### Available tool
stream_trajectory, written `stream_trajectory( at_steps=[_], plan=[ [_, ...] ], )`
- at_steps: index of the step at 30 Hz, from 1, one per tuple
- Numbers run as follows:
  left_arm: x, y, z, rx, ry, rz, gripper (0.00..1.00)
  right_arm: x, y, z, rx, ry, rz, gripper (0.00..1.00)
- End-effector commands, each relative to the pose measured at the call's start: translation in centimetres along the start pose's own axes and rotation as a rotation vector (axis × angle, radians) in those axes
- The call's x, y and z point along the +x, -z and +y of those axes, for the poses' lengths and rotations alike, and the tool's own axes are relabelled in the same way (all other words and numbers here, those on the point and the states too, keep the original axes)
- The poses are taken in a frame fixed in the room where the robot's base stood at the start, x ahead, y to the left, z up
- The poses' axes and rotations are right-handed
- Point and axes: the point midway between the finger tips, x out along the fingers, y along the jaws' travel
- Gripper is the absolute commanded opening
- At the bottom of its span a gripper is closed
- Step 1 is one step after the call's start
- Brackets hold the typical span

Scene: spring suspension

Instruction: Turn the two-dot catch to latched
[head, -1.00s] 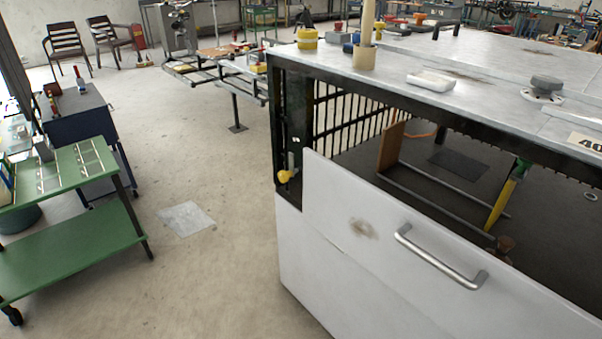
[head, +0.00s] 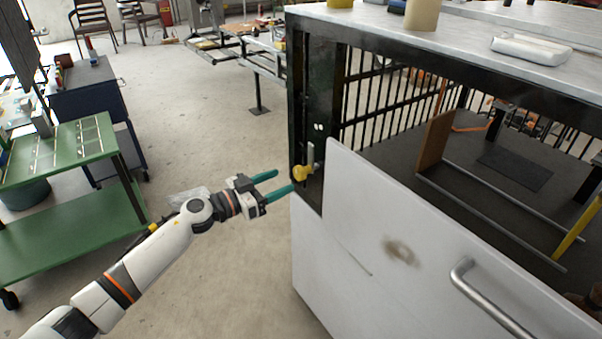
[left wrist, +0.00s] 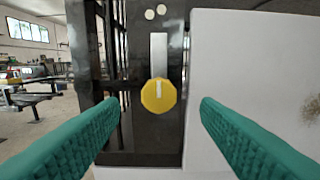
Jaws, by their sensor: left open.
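The two-dot catch is a yellow knob (head: 301,173) on the black post at the left edge of the cabinet front, beside the white panel. In the left wrist view the yellow knob (left wrist: 158,95) carries a short white mark pointing up. A grey upright strip (left wrist: 158,55) rises behind it, and two pale dots (left wrist: 155,12) sit above. My left gripper (head: 283,183) is open, its teal fingers pointing at the knob. In the left wrist view the fingers are spread on either side of the knob, apparently short of it and not touching. My right gripper is not in view.
The white panel (head: 400,230) with a metal handle (head: 490,300) stands right of the catch. The cabinet's marble top (head: 450,40) overhangs above. A green cart (head: 75,160) stands at the left, with open floor (head: 215,110) between.

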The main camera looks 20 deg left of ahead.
Motion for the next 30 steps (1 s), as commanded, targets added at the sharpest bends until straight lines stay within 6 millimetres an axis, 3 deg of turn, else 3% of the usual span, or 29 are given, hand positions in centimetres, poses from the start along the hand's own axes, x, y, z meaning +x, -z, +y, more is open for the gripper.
stream_trajectory(
  at_steps=[3, 9, 15, 23, 30],
  plan=[
    [2.7, 0.0, 0.0, -0.001, 0.0, -0.005, 0.57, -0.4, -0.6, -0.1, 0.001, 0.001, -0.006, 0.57],
    [5.7, 0.1, 0.0, -0.002, -0.001, -0.002, 0.57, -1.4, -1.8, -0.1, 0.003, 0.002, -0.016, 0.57],
    [6.9, 0.0, 0.0, 0.0, 0.0, -0.001, 0.57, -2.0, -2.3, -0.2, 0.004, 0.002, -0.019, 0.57],
    [7.0, 0.0, 0.0, 0.0, -0.001, 0.0, 0.57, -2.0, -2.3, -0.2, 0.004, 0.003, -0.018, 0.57],
    [7.0, 0.1, 0.0, 0.0, -0.001, 0.0, 0.2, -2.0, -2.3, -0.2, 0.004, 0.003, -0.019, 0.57]
  ],
)
